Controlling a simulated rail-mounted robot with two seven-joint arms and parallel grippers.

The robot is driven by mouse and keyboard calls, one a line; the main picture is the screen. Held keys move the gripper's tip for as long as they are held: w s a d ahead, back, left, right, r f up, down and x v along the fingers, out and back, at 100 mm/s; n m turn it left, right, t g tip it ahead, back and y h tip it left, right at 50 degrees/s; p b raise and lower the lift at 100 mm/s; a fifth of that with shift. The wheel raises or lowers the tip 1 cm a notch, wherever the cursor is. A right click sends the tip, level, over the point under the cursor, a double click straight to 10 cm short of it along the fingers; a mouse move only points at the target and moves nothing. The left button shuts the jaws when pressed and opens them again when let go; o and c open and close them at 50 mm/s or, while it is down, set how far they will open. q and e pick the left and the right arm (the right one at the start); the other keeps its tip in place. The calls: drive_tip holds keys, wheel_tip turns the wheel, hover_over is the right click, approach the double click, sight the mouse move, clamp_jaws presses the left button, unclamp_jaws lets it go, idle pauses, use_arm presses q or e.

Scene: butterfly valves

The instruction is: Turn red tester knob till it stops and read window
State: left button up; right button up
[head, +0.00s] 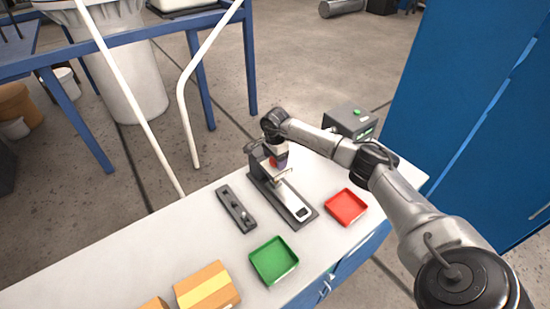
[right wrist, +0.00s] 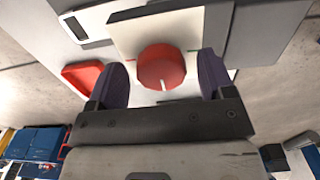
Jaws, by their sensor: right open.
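The tester (head: 283,198) stands on the white table, a grey base with a small window (head: 301,212) at its near end. The window also shows in the right wrist view (right wrist: 73,27); its reading is too small to make out. The red knob (right wrist: 161,68) sits on a pale plate, with a white mark at its lower edge. In the head view the knob is mostly hidden by my gripper. My right gripper (head: 280,163) is at the knob, open, with one dark finger on each side of it and visible gaps. My left gripper is not in view.
On the table (head: 130,262) are a red tray (head: 346,207), a green tray (head: 273,261), a dark slotted holder (head: 236,208), a yellow-striped carton (head: 207,288) and a grey box with a green button (head: 350,121). A blue cabinet (head: 450,90) stands at the right.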

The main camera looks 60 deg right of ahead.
drive_tip(key=shift+c, duration=1.2)
drive_tip(key=c, duration=0.7)
drive_tip(key=shift+m, duration=0.3)
